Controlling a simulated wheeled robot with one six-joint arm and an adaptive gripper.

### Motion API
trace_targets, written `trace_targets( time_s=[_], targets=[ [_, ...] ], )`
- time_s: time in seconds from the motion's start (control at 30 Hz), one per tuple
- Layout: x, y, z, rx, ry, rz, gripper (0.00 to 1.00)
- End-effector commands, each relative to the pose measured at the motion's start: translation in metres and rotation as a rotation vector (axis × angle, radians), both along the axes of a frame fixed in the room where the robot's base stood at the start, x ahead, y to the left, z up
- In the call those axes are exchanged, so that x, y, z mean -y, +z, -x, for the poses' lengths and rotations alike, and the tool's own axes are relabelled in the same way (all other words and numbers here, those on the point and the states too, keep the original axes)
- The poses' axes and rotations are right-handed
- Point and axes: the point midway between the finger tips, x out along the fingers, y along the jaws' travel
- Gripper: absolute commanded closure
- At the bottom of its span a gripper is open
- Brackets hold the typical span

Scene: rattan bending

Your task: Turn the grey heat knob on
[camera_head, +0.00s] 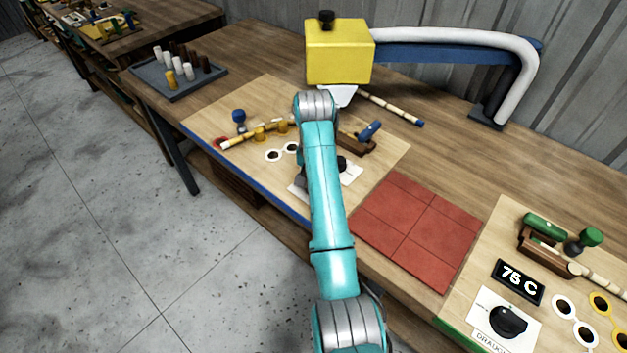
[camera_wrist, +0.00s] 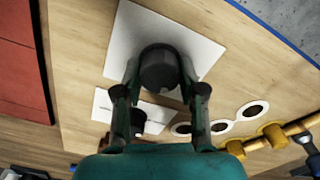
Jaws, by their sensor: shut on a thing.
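The dark grey heat knob (camera_wrist: 158,62) stands on a white square plate (camera_wrist: 196,45) in the wrist view. My gripper (camera_wrist: 160,78) is shut on the knob, with one finger on each side of it. No mark or pointer on the knob can be made out. In the head view my teal arm hides the knob and most of the gripper; only part of the white plate (camera_head: 298,192) shows beside the arm.
A second, smaller white plate with a black part (camera_wrist: 138,122) lies close to the fingers. A rattan pole (camera_wrist: 285,138) runs past yellow pegs. In the head view, red tiles (camera_head: 418,228), a black draught knob (camera_head: 508,320) and a "75 C" display (camera_head: 518,281) lie to the right.

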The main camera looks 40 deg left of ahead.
Motion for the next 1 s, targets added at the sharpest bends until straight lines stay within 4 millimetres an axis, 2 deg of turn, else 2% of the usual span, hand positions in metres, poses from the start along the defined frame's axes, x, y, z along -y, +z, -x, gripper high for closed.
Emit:
trace_targets(
  time_s=[0.6, 1.0],
  targets=[
    [0.0016, -0.0012, 0.0004, -0.002, -0.542, 0.001, 0.95],
    [0.0017, -0.0015, 0.0005, -0.002, -0.716, 0.001, 0.95]
  ],
)
